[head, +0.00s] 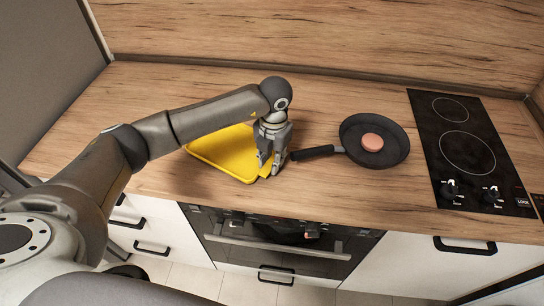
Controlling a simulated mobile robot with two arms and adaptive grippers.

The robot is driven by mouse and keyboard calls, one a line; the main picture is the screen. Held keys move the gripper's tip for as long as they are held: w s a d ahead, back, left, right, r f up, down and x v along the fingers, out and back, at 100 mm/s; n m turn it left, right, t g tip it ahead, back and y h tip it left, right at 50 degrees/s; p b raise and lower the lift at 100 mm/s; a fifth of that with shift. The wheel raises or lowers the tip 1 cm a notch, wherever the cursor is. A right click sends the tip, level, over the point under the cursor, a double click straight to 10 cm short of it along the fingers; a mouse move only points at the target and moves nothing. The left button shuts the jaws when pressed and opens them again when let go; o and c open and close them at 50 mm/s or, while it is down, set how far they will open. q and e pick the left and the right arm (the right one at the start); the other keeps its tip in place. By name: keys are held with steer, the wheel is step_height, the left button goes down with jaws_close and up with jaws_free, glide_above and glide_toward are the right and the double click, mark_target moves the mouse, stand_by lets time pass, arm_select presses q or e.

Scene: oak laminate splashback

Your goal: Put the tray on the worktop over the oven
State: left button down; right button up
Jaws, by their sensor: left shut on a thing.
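A yellow tray (226,153) lies on or just above the wooden worktop (330,193), left of the middle of the head view. My left gripper (268,172) points down at the tray's right end and is shut on its edge. My left arm hides part of the tray's far side. The oven (270,243) is in the front of the units, below the worktop and close under the tray. My right gripper is not in view.
A dark pan (403,150) with a round pinkish-brown item (372,142) in it stands right of my gripper, its handle pointing at the gripper. A black hob (462,150) is farther right. The worktop is clear at the far left.

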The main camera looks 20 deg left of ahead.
arm_select(q)
steer(key=shift+f, duration=0.2)
steer(key=c, duration=1.5)
jaws_free()
steer(key=shift+r, duration=0.15)
steer(key=shift+s+d+r+b, duration=0.1)
steer(key=shift+r+b, duration=0.85)
steer(key=shift+r, duration=2)
steer(key=shift+d+r+b, duration=0.1)
steer(key=shift+r+b, duration=0.8)
steer(key=shift+r, duration=2)
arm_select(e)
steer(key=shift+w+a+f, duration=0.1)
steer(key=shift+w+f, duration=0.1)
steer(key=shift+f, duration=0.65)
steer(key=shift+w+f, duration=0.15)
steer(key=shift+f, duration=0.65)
